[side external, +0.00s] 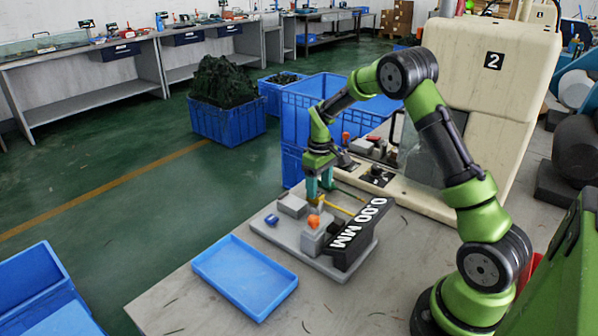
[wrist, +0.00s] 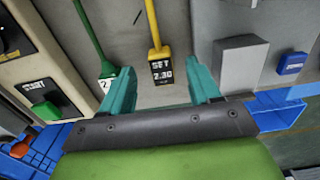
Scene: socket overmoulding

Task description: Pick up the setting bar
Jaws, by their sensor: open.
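A yellow bar with a black end block marked "SET 2.30" (wrist: 162,71) looks like the setting bar. In the side view the yellow bar (side external: 338,206) lies over the grey gauge fixture (side external: 290,237). My gripper (side external: 320,188) points down at the fixture. In the wrist view my gripper (wrist: 158,82) is open, with its teal fingers on either side of the marked block and nothing held. I cannot tell whether the fingertips are level with the block or above it. A green bar (wrist: 90,35) with a partly hidden label lies just left of the fingers.
A black "0.00 MM" display (side external: 358,232) and an orange knob (side external: 313,221) stand close by on the fixture. A grey block (wrist: 240,64) and a blue button (wrist: 291,64) are to the right in the wrist view. An empty blue tray (side external: 245,277) sits in front.

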